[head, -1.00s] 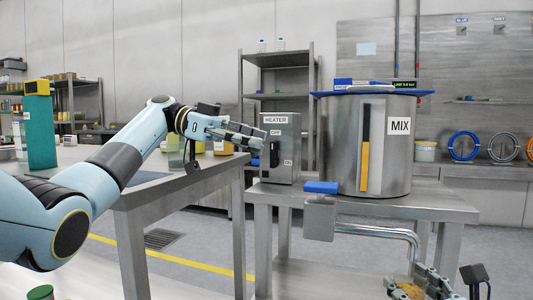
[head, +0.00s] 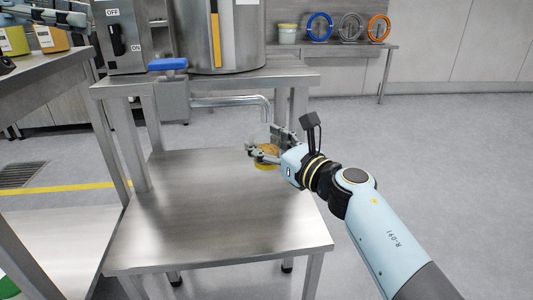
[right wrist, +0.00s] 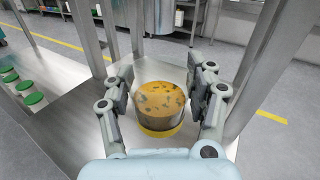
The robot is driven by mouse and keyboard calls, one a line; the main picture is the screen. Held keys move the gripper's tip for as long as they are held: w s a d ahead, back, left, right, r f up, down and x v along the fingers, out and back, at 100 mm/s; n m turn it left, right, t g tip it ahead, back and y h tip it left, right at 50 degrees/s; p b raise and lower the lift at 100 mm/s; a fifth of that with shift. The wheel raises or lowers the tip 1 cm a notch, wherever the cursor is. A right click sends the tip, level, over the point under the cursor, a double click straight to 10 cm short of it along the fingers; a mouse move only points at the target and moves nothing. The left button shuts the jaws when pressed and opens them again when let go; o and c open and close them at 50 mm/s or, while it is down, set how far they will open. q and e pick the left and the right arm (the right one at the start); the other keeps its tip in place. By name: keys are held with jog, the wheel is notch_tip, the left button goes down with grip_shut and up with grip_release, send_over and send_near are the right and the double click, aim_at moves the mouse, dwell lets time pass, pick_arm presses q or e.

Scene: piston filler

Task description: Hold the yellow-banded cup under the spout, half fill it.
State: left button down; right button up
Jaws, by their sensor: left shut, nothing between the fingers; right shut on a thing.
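The yellow-banded cup (head: 266,164) is held upright between the fingers of my right gripper (head: 263,152), which is shut on it. In the right wrist view the cup (right wrist: 159,115) shows an orange-brown, dark-flecked surface at its top and a yellow band low down; its exact fill level is unclear. The bent spout pipe (head: 240,101) ends just above the cup in the head view; the exact alignment in depth is unclear. The blue valve handle (head: 167,64) sits on a grey valve block. My left gripper (head: 82,18) is shut and empty, at the upper left.
The steel mixing tank (head: 239,45) stands on the upper bench beside the heater box (head: 119,38). A bare lower steel shelf (head: 205,215) lies below the cup. Bench legs stand near the cup. Green-lidded jars (right wrist: 22,87) stand at the left.

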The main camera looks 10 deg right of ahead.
jog(key=shift+s, duration=0.1)
jog(key=shift+s+p, duration=0.3)
jog(key=shift+s, duration=0.7)
jog(key=s+p, duration=0.1)
jog(key=s, duration=0.9)
jog(key=shift+s+f, duration=0.4)
jog(key=shift+f, duration=0.05)
